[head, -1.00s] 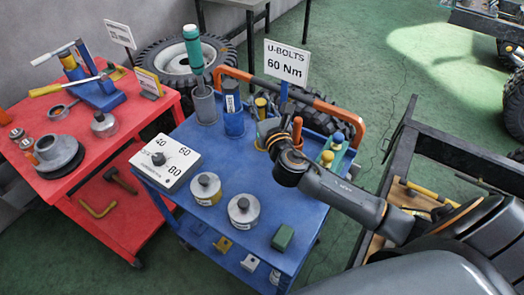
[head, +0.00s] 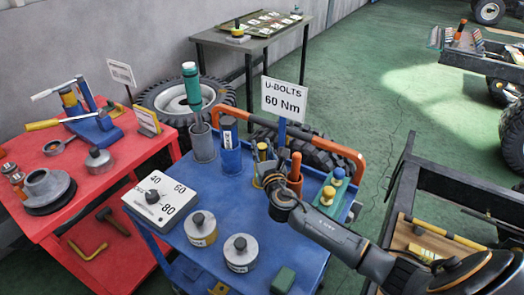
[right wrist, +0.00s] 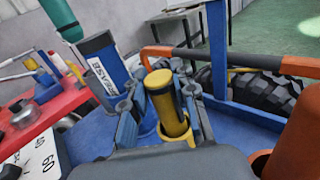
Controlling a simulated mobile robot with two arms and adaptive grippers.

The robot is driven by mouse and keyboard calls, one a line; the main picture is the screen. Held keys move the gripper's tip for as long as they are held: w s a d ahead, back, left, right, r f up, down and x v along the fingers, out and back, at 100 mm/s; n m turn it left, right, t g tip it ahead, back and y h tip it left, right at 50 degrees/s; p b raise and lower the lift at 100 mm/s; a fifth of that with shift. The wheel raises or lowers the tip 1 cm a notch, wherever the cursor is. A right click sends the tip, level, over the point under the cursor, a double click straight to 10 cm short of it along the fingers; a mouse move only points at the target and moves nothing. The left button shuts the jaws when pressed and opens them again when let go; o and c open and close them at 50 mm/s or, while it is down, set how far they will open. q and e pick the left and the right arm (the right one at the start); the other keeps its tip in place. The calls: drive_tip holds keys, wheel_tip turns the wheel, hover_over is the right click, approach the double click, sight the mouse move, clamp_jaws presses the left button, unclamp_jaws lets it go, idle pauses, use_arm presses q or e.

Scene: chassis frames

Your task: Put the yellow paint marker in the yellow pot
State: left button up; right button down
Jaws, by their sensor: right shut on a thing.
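In the head view my right gripper (head: 272,178) covers most of the pot. My left gripper is not in view.
An orange-brown pot (head: 295,178) is close on the right. The U-bolts sign (head: 283,99) and orange handle (head: 335,150) are behind.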

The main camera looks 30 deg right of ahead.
drive_tip(key=shift+f, duration=0.15)
drive_tip(key=c, duration=1.1)
unclamp_jaws()
drive_tip(key=shift+o, duration=0.2)
drive_tip(key=shift+s+a, duration=0.1)
drive_tip(key=shift+s, duration=0.25)
drive_tip(key=v, duration=1.1)
drive_tip(key=shift+s+b, duration=0.2)
drive_tip(key=shift+b, duration=0.15)
